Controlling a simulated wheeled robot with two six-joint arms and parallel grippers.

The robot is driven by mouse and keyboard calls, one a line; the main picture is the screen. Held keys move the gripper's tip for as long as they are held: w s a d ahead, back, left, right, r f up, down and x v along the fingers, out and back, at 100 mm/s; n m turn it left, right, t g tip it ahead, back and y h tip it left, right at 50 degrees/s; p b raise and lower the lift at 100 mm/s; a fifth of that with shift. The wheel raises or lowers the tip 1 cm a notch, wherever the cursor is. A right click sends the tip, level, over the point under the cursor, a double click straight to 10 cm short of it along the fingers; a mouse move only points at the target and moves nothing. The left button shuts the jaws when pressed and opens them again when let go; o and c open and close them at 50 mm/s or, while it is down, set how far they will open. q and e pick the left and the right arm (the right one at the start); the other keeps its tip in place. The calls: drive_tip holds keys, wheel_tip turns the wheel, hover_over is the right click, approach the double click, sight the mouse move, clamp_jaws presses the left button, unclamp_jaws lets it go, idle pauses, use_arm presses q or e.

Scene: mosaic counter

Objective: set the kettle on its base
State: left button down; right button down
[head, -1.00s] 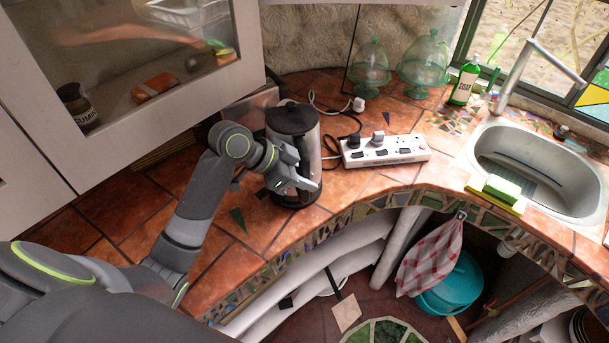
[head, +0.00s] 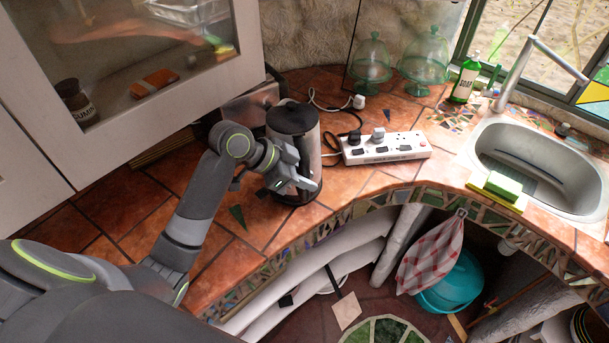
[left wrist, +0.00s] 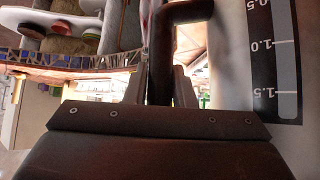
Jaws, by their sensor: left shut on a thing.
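The kettle (head: 306,147) is a metal cylinder with a black lid and a dark lower rim, upright at the counter's left part. My left gripper (head: 299,172) is at its near side. In the left wrist view the dark handle (left wrist: 160,75) stands between the fingers, and the gripper is shut on it. The kettle's pale wall with a level scale (left wrist: 278,60) fills the right of that view. I cannot make out a separate base or whether the kettle rests on one. My right gripper is not in view.
A white power strip (head: 385,148) with plugs and cords lies right of the kettle. Two green glass domes (head: 372,62) stand at the back, with a soap bottle (head: 465,80) and a sink (head: 540,160) farther right. A wall cabinet (head: 125,135) hangs at left.

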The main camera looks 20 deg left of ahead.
use_arm(q)
drive_tip(key=c, duration=1.5)
unclamp_jaws()
drive_tip(key=shift+s+f, duration=0.15)
drive_tip(key=shift+f, duration=0.1)
drive_tip(key=shift+p+v, duration=0.7)
drive_tip(key=shift+v, duration=0.1)
drive_tip(key=p+v, duration=0.7)
drive_tip(key=v, duration=0.2)
drive_tip(key=shift+r+p, duration=0.25)
drive_tip(key=shift+p, duration=0.1)
drive_tip(key=shift+s, duration=0.1)
